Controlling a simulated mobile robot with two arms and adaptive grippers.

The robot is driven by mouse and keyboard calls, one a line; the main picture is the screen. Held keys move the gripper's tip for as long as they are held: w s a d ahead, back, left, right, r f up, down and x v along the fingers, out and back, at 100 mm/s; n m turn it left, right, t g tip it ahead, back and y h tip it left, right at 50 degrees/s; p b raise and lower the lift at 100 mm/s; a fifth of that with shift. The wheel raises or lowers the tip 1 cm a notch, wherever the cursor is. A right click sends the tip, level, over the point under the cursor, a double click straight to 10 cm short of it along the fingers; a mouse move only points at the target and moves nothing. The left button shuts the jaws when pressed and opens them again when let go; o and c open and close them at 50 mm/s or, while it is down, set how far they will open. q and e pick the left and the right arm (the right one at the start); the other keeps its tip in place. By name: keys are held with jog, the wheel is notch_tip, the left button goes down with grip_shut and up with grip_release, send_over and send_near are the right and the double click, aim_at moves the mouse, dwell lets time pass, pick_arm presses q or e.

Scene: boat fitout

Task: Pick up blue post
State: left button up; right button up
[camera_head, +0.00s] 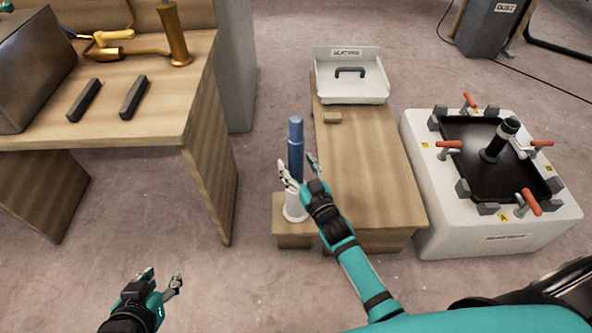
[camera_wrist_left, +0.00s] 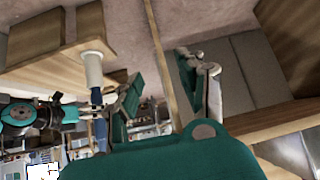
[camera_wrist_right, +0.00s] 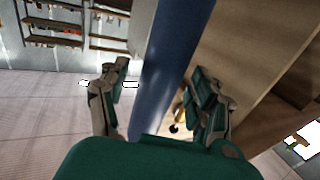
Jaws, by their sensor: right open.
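The blue post (camera_head: 296,142) stands upright in a white round holder (camera_head: 294,208) on a low wooden block. My right gripper (camera_head: 300,172) is at the post with its fingers spread, one on each side of it. In the right wrist view the post (camera_wrist_right: 168,65) runs between the two open fingers (camera_wrist_right: 160,95), with a gap showing on the right side. In the left wrist view the white holder (camera_wrist_left: 93,68) and part of the blue post are visible at the left. My left gripper (camera_head: 162,280) is open and empty, low over the floor.
A white fixture with red handles (camera_head: 430,215) stands at right. A wooden table (camera_head: 185,130) with two dark bars stands at left. Floor between is clear.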

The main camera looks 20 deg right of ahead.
jog(key=shift+w+a, duration=0.1)
jog(key=shift+w, duration=0.4)
jog(key=shift+c, duration=0.5)
grip_shut()
jog(key=shift+r, duration=0.1)
